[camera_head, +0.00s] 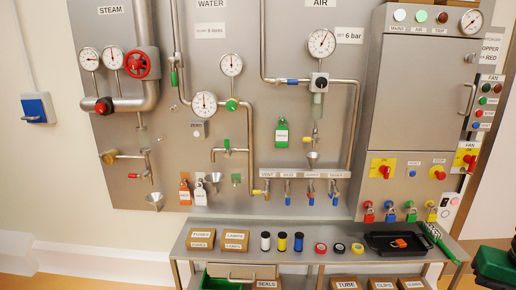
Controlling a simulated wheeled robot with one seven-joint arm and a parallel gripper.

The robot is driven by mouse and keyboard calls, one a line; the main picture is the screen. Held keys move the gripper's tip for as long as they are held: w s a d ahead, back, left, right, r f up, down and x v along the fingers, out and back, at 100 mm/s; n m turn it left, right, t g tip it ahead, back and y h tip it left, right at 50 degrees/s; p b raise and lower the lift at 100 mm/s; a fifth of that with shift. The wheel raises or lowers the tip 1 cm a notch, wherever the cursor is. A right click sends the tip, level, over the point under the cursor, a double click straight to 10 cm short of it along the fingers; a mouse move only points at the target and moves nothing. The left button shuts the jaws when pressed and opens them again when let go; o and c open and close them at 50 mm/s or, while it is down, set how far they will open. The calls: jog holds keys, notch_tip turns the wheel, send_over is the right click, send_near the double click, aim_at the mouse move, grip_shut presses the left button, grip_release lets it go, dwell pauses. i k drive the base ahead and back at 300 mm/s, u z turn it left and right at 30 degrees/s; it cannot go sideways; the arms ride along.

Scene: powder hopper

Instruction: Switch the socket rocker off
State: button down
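A blue box (38,108), which looks like a wall socket with a cover, is fixed on the cream wall at the far left. A pale bar shows across its lower front. I cannot make out a rocker on it or its position. A small white plate (448,208) with a reddish spot and a dark spot sits at the lower right of the grey cabinet; it is too small to tell whether it carries a rocker. My gripper is not in view.
A grey panel (110,185) with pipes, gauges and valves fills the middle. A metal bench (210,230) with boxes, spools and a black tray (385,252) stands below it. A green object (494,264) is at the lower right. The wall around the blue box is clear.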

aim_at(444, 202)
jog(key=k, duration=1.3)
jog(key=z, duration=0.5)
jog(key=i, duration=0.65)
jog(key=z, duration=0.8)
jog(key=i, duration=1.85)
jog(key=u, duration=0.65)
